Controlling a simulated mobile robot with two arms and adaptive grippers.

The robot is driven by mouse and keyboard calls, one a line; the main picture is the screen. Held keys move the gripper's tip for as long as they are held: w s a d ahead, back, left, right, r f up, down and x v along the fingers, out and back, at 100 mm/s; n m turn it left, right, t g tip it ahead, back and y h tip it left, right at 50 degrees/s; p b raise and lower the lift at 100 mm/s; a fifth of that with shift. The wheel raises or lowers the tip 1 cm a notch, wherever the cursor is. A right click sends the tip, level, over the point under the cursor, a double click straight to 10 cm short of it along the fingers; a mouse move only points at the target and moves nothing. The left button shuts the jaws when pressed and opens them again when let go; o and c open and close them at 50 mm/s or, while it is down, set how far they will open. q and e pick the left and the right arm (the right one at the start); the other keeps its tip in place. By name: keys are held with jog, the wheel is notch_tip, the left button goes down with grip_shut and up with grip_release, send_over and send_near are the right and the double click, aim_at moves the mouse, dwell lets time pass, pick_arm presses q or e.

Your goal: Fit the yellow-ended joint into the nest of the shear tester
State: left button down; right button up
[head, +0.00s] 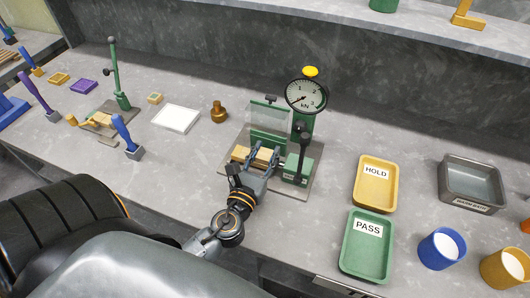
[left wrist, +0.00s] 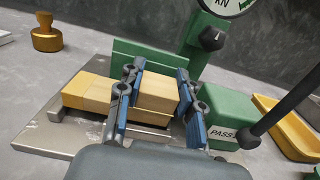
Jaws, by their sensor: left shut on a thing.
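The shear tester has a metal base plate (head: 293,192), a green back plate (head: 268,141), a round kN gauge (head: 306,96) and a black-knobbed lever (head: 304,143). The wooden joint (head: 240,153) lies at the nest in front of the back plate. In the left wrist view the joint (left wrist: 158,92) shows stepped wooden blocks, with a yellowish end (left wrist: 75,98) at left. My left gripper (head: 262,160) is shut on the joint's right part, one finger on each side. Its fingers hide part of the nest, so I cannot tell whether the joint is fully seated. My right gripper is not in view.
A yellow HOLD tray (head: 376,183) and a green PASS tray (head: 367,246) stand right of the tester. A grey tray (head: 472,184) and blue cup (head: 441,248) are farther right. A brass weight (head: 218,112) and white tray (head: 176,119) stand left. A green-posted press (head: 117,80) is beyond.

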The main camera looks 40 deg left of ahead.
pick_arm(q)
jog(key=shift+f, duration=0.25)
jog(key=shift+s+f+b, duration=0.1)
jog(key=shift+f+b, duration=0.05)
jog(key=shift+b, duration=0.2)
jog(key=shift+r+p, duration=0.3)
jog(key=shift+p, duration=0.2)
jog(key=shift+r, duration=0.15)
jog(key=shift+a, duration=0.1)
dwell(0.5)
dwell(0.3)
